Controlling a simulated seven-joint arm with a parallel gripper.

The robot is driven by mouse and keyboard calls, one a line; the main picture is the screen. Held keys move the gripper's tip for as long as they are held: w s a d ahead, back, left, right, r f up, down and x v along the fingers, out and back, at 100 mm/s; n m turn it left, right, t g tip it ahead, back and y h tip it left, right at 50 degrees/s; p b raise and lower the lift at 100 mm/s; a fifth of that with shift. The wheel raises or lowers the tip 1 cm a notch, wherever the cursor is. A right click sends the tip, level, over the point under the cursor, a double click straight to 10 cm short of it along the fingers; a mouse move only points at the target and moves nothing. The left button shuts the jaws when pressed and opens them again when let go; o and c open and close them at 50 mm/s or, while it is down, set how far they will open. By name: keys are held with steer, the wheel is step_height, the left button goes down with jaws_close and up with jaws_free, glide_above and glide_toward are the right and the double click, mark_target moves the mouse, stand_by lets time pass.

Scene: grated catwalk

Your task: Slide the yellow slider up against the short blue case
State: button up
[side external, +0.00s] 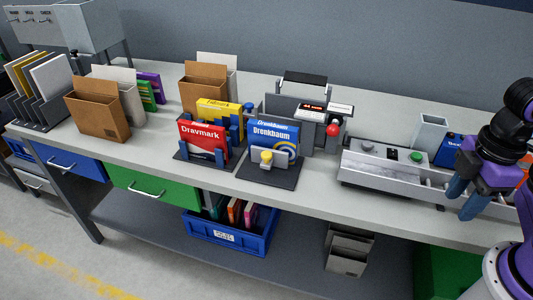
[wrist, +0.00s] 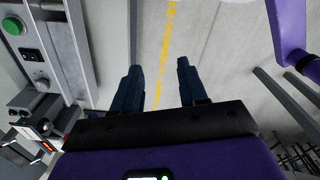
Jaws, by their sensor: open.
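A blue Drenkbaum case (side external: 285,132) stands upright on a dark base (side external: 272,177) near the middle of the bench. A yellow slider knob (side external: 266,157) on a small grey plate is in front of the case's lower part. I cannot tell whether the plate touches the case. My gripper (side external: 465,198) is far to the right, over the front of the bench by the metal trough. Its two blue fingers are apart and empty, pointing down. In the wrist view my gripper (wrist: 159,66) has only floor between its fingers; the slider and case are not identifiable there.
A red Dravmark box (side external: 203,138) and a yellow box (side external: 218,108) stand in a blue-posted holder just left. A machine with a red ball knob (side external: 332,130) stands behind right. A metal trough unit with a green button (side external: 416,156) lies between my gripper and the slider.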

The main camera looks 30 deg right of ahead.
steer(key=shift+c, duration=0.3)
steer(key=c, duration=0.5)
steer(key=shift+w+a+f+h, duration=0.1)
steer(key=shift+w+f+h, duration=0.1)
steer(key=shift+w+h, duration=0.15)
jaws_close()
steer(key=n+t+h, duration=0.5)
steer(key=n+t, duration=1)
steer(key=n, duration=0.5)
glide_toward(268, 158)
steer(key=x, duration=0.6)
steer(key=shift+w, duration=0.4)
